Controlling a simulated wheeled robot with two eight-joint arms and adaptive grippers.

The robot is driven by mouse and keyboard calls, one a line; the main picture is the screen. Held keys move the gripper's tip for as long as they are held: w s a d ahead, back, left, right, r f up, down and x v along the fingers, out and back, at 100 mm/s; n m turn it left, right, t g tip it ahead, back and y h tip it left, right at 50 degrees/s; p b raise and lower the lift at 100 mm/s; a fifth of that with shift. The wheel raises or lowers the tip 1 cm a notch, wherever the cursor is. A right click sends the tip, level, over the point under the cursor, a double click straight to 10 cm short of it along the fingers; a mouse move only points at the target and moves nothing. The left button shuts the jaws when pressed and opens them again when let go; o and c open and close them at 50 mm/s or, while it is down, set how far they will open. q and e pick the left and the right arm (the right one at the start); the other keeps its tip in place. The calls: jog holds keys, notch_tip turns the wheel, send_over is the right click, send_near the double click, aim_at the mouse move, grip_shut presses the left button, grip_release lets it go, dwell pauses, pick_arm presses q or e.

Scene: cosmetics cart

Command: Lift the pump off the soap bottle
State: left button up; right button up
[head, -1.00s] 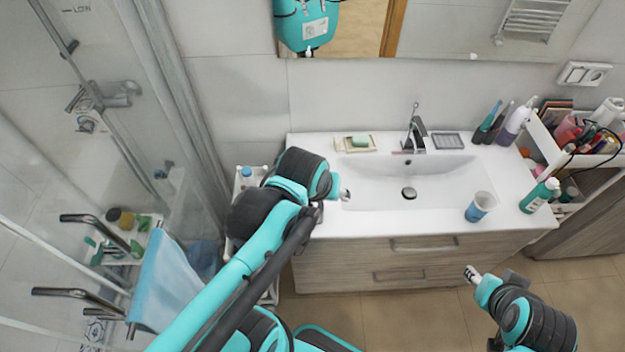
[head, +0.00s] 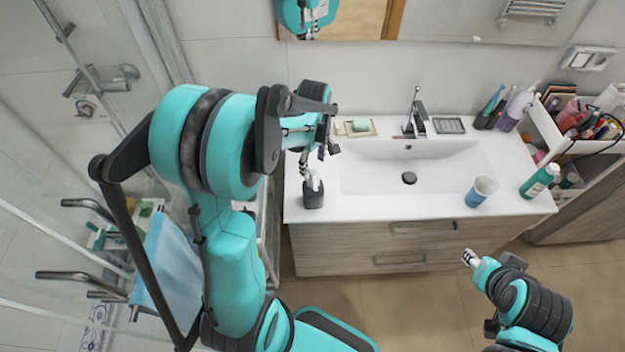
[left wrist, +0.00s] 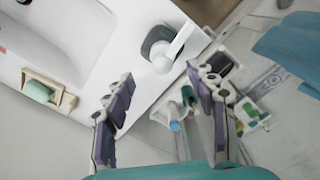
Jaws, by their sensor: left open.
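The soap bottle (head: 314,198) is dark grey and stands upright near the front left corner of the white washbasin top. Its white pump (head: 315,180) sits on top of it. In the left wrist view, the bottle (left wrist: 155,40) and pump (left wrist: 170,52) show beyond the fingertips, near the gap between them. My left gripper (head: 319,158) is open and empty, just above and behind the pump in the head view; its spread fingers (left wrist: 160,82) also show in the left wrist view. My right gripper (head: 470,258) is low in front of the cabinet, away from the bottle; its jaw state is unclear.
A green soap on a dish (head: 358,128) lies at the back left of the basin. The tap (head: 414,115) stands behind it. A blue-white cup (head: 481,191) and green bottle (head: 539,181) stand at right. A glass shower screen is at left.

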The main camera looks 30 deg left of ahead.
aim_at(313, 172)
pick_arm(q)
jog(key=f, duration=0.5)
jog(key=shift+s+d+f, duration=0.1)
jog(key=shift+s+f, duration=0.1)
jog(key=c, duration=1.2)
